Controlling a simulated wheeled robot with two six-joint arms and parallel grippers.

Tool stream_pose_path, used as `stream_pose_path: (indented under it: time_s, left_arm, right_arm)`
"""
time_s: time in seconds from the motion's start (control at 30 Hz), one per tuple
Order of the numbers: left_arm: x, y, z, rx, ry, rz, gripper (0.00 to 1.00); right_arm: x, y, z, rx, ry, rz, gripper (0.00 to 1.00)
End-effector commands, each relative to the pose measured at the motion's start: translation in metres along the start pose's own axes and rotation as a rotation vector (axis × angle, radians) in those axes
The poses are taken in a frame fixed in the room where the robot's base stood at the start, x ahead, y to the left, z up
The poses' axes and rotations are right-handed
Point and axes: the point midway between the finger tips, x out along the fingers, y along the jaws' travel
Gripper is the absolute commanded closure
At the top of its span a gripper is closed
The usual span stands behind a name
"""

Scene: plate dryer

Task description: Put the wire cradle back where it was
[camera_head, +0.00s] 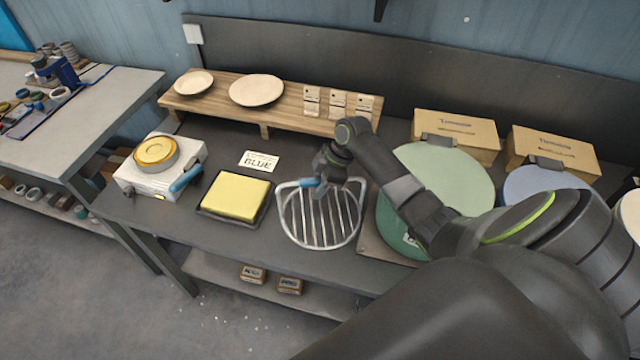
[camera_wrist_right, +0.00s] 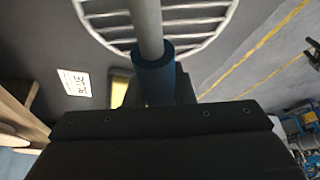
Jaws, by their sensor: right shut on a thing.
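The wire cradle (camera_head: 322,222) is a rounded frame of silver bars with a blue sleeve on its handle. It is in front of the dark bench's middle, between the yellow sponge tray and the green disc. My right gripper (camera_head: 327,184) is shut on its handle at the blue sleeve. In the right wrist view the cradle's bars (camera_wrist_right: 185,22) show at the top and the blue sleeve (camera_wrist_right: 152,78) sits at the jaws. I cannot tell whether the cradle touches the bench. My left gripper is not in view.
A yellow pad in a black tray (camera_head: 262,218) and a "BLUE" card (camera_head: 259,161) are to the left. A white block (camera_head: 142,181) carries a yellow round piece. A wooden riser (camera_head: 210,105) with plates stands behind. A green disc (camera_head: 450,172) is to the right.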

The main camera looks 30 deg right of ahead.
Motion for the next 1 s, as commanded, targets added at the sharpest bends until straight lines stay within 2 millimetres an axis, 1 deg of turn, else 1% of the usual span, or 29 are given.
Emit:
stream_pose_path:
  time_s: [0.03, 0.07, 0.2, 0.23, 0.5, 0.67, 0.77, 1.0]
  left_arm:
    - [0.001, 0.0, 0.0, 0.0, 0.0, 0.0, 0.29]
    - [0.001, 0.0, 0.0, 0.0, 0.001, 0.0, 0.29]
    - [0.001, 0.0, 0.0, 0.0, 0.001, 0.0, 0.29]
    - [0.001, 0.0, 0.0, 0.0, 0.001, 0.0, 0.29]
    - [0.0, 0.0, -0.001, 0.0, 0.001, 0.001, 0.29]
    - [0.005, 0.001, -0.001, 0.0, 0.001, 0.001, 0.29]
    - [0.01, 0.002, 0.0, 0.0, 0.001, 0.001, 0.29]
    - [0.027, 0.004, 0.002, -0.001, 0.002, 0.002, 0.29]
  right_arm:
    - [0.001, 0.001, 0.0, -0.001, 0.001, 0.001, 1.0]
    - [0.002, 0.0, 0.001, 0.0, 0.0, 0.0, 0.76]
    - [0.001, 0.0, 0.0, 0.0, 0.0, 0.0, 0.58]
    - [0.001, 0.0, 0.0, 0.0, 0.0, 0.0, 0.56]
    - [0.0, 0.0, 0.0, 0.0, 0.0, 0.0, 0.56]
    - [-0.01, 0.002, 0.001, -0.002, -0.002, 0.004, 0.56]
    - [-0.025, 0.001, 0.002, -0.004, -0.004, 0.005, 0.56]
    - [-0.077, 0.002, 0.002, -0.003, -0.004, 0.006, 0.56]
